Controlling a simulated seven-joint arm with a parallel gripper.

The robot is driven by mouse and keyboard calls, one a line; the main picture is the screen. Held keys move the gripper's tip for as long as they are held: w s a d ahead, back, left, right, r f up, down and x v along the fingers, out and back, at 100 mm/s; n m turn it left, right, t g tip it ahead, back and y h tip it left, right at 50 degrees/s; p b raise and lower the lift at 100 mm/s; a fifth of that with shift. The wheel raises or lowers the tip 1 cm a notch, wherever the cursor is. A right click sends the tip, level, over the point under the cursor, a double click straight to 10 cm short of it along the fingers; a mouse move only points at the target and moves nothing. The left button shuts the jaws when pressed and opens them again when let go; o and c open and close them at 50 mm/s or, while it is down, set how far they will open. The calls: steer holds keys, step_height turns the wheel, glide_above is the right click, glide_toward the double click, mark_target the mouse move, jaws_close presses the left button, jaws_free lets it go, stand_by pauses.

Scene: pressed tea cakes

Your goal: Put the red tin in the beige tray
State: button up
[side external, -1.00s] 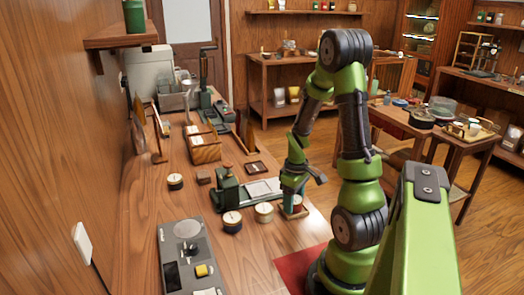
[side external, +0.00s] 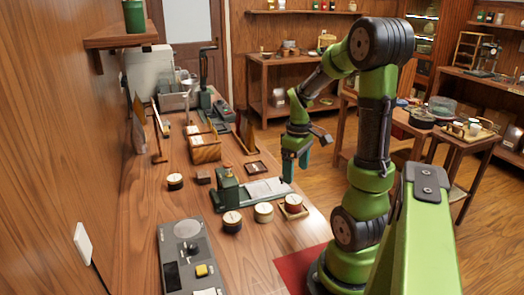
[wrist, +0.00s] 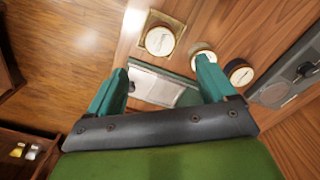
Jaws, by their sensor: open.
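The red tin (side external: 293,202), with a pale lid, sits upright inside the small beige tray (side external: 304,213) near the table's right edge. In the wrist view the tin's round pale lid (wrist: 160,41) lies within the square tray (wrist: 180,24). My gripper (side external: 296,166) is open and empty, raised above and behind the tin, apart from it. In the wrist view its two teal fingers (wrist: 161,70) are spread, with nothing held between them.
A cream tin (side external: 264,212) and a dark tin (side external: 232,222) stand left of the tray. A green press-like device (side external: 228,188) with a pale plate is just behind them. A grey panel (side external: 188,258) lies at the front. Another dark tin (side external: 175,181) stands farther left.

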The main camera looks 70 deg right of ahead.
steer(key=w+a+r+m+t+y, duration=0.1)
steer(key=a+r, duration=0.4)
steer(key=a, duration=0.8)
steer(key=w+a+r+t+y, duration=0.1)
steer(key=w+a+r+t, duration=0.2)
steer(key=a, duration=1)
step_height(320, 180, up, 4)
steer(key=t, duration=0.3)
steer(key=shift+a+f+m, duration=0.15)
steer(key=shift+f+m, duration=0.05)
steer(key=shift+m, duration=0.2)
